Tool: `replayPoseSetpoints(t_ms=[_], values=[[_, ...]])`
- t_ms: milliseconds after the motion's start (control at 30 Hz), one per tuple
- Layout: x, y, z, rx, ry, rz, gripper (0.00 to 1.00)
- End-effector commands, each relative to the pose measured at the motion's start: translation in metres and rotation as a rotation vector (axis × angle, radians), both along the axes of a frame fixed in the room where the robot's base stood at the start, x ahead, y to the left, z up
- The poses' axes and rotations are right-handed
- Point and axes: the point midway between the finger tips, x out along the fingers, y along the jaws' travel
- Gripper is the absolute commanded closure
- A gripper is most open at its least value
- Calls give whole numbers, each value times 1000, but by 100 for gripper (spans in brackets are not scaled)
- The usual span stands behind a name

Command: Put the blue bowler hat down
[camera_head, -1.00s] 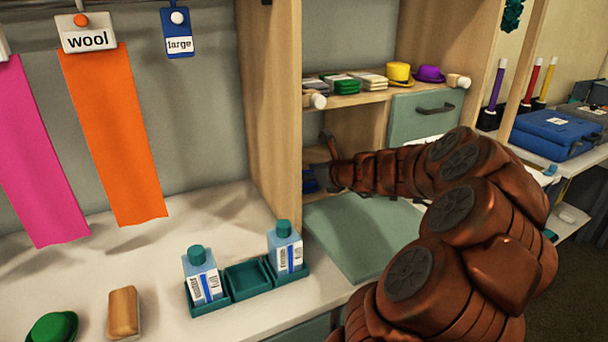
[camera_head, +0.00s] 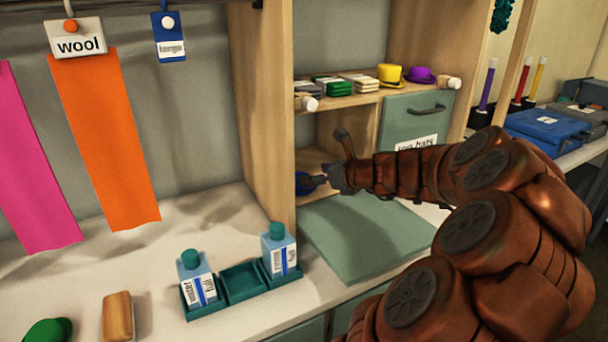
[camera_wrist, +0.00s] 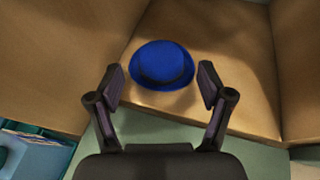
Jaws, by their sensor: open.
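The blue bowler hat (camera_wrist: 162,64) sits upright on the wooden floor of the lower cubby, with a dark band round its crown. In the head view the hat (camera_head: 304,184) shows only in part, at the cubby's left side. My gripper (camera_wrist: 160,84) is open in the wrist view. Its two fingers stand apart on the left and right of the hat's near side, and I see no finger closed on it. In the head view my gripper (camera_head: 332,160) is at the cubby's mouth, just right of the hat.
A shelf above holds a yellow hat (camera_head: 390,75), a purple hat (camera_head: 420,75) and folded cloths (camera_head: 340,86). A flat green panel (camera_head: 365,240) lies below the cubby. Bottles (camera_head: 198,282) stand in a teal tray (camera_head: 243,284).

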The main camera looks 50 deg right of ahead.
Motion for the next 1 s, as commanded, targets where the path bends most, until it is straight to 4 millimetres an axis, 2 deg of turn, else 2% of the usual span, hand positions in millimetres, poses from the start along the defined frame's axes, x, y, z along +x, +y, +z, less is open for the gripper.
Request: replayPoseSetpoints(t_ms=[200, 400, 1000], values=[[-28, 0, 11, -1, 2, -5, 21], [-43, 2, 17, 1, 2, 0, 21], [-48, 2, 19, 1, 2, 0, 21]])
